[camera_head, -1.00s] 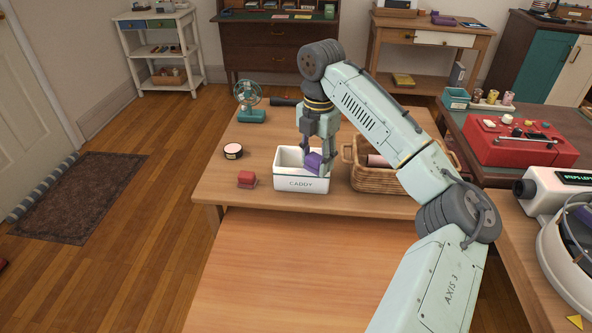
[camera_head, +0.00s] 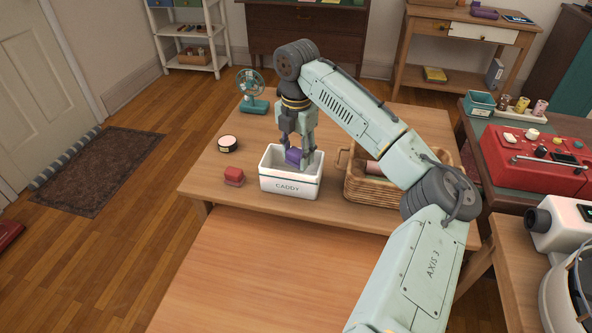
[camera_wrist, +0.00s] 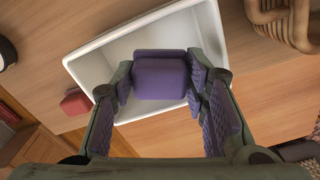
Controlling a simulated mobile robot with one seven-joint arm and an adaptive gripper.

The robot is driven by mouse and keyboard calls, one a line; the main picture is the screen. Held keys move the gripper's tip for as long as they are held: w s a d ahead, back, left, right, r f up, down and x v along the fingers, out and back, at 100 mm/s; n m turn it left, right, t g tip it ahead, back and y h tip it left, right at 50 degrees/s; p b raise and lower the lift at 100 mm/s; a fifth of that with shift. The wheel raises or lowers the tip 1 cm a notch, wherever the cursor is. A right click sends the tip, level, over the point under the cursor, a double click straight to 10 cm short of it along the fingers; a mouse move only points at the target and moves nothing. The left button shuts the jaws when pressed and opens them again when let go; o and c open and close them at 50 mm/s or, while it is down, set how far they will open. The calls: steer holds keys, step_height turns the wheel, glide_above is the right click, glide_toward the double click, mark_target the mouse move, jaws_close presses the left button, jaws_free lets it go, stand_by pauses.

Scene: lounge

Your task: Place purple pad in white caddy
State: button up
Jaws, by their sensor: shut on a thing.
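The purple pad (camera_head: 293,156) is held between the fingers of my gripper (camera_head: 299,150), over the open top of the white caddy (camera_head: 290,185). In the wrist view the purple pad (camera_wrist: 160,78) sits between the fingertips of my gripper (camera_wrist: 160,88), with the caddy's white walls (camera_wrist: 112,60) around and beneath it. The pad's lower part looks to be at or below the rim level; whether it touches the caddy floor is hidden. The caddy stands upright on the wooden table.
A wicker basket (camera_head: 372,190) stands close to the caddy's right. A teal fan (camera_head: 252,92) stands at the back left. The table front is clear.

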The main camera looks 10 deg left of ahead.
mark_target(296, 151)
steer(key=shift+f+p, duration=0.45)
steer(key=shift+f, duration=2.8)
steer(key=shift+f, duration=0.1)
steer(key=o, duration=1.1)
step_height(296, 151, up, 12)
steer(key=shift+r+b, duration=0.15)
steer(key=shift+b, duration=0.85)
steer(key=shift+a, duration=0.1)
